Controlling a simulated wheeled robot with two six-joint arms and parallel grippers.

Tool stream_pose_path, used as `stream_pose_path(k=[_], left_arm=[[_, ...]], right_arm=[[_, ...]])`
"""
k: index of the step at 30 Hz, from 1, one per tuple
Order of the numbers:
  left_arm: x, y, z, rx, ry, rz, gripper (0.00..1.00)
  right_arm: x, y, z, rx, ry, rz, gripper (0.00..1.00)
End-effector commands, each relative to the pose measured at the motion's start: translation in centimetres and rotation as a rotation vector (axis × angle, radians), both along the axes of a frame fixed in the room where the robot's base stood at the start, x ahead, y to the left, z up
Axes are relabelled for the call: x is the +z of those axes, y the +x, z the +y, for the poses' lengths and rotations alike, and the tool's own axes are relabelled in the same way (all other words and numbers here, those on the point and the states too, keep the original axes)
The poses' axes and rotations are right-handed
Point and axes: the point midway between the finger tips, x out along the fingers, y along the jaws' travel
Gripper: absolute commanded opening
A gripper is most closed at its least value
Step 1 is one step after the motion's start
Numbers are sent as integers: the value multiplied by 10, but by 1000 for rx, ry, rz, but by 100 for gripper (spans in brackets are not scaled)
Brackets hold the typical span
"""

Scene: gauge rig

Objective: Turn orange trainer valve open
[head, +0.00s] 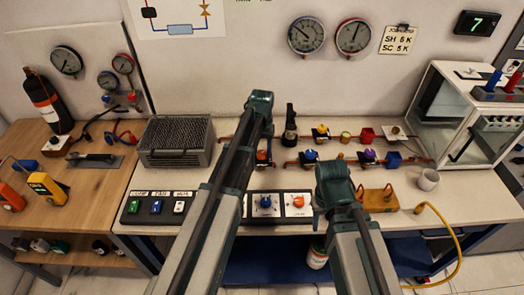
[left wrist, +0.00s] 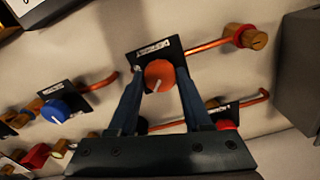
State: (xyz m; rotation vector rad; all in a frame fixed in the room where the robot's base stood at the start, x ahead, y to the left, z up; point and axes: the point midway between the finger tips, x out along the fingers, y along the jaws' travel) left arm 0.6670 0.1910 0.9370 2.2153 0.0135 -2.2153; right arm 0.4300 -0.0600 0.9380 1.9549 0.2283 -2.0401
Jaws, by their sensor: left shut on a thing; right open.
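The orange trainer valve (left wrist: 160,76) is a round orange knob with a pale pointer line, on a black labelled plate on a copper pipe. In the head view the orange knob (head: 261,156) shows partly behind my left arm. My left gripper (left wrist: 160,85) has its two fingers on either side of the knob and is shut on it. In the head view my left gripper is mostly hidden by its own arm. My right gripper (head: 338,203) is open at the front of the bench, partly hidden by its arm, apart from the orange valve.
Blue (head: 310,155), purple (head: 370,155) and yellow (head: 321,130) valve knobs stand to the right on copper pipes. A switch panel (head: 225,207) lies in front.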

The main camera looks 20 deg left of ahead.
Motion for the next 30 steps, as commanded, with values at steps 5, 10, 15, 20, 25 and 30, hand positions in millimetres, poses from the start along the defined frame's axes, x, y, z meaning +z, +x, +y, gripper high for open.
stream_pose_path(k=[5,10,15,20,25,30], left_arm=[[0,0,0,167,0,0,0],[0,0,0,325,0,0,0],[0,0,0,467,0,0,0],[0,0,0,579,0,0,0],[0,0,0,667,0,0,0],[0,0,0,721,0,0,0]], right_arm=[[0,0,0,0,0,0,50],[0,0,0,0,0,0,50],[0,0,0,0,0,0,50],[0,0,0,0,0,0,50],[0,0,0,0,0,0,50],[0,0,0,0,0,0,50]])
